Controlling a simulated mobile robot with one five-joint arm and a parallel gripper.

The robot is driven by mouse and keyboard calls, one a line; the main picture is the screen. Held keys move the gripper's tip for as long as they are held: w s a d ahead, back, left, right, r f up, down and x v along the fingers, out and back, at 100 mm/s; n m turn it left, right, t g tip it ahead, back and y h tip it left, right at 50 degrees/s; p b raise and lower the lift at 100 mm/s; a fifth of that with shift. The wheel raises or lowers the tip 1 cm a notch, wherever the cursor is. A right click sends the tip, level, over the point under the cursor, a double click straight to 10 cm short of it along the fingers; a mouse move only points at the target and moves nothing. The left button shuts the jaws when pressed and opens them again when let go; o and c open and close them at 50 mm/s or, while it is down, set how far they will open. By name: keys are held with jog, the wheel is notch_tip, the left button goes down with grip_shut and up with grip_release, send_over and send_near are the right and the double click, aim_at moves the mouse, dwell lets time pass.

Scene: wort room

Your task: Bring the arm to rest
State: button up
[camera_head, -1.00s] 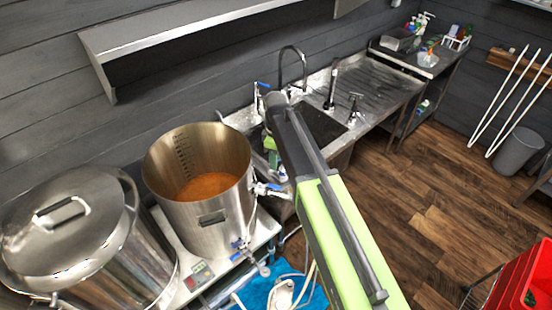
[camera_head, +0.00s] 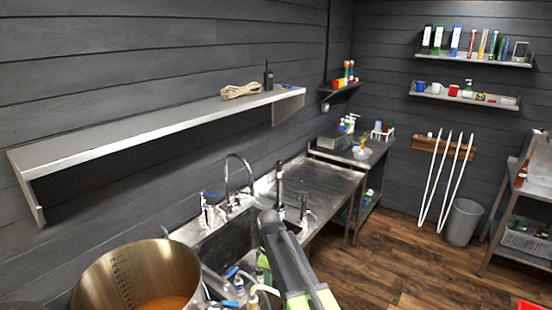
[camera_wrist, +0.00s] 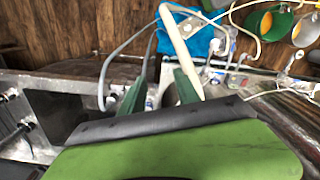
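My arm (camera_head: 288,262), dark grey and light green, reaches up from the bottom edge of the head view in front of the sink. Its gripper end cannot be made out in that view. In the wrist view my gripper (camera_wrist: 159,88) shows two dark green fingers standing apart, with nothing seen held between them. A pale bar-like thing (camera_wrist: 181,52) shows beyond the right finger; I cannot tell whether it touches.
A steel kettle (camera_head: 90,272) with orange-brown liquid stands at the lower left. Behind my arm are the steel sink bench (camera_head: 325,182) and its taps. A long wall shelf (camera_head: 130,133) hangs above. Wooden floor (camera_head: 385,262) is clear on the right.

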jog(key=s+d+f+m+b, duration=0.5)
jog(key=s+d+f+m, duration=0.2)
jog(key=d, duration=0.3)
jog(key=s+d+f+m+b, duration=0.5)
jog(key=s+d+f+m, duration=0.1)
jog(key=d, duration=0.4)
jog(key=shift+s+f+m, duration=0.4)
jog(key=shift+f+m, duration=0.1)
jog(key=shift+m, duration=0.4)
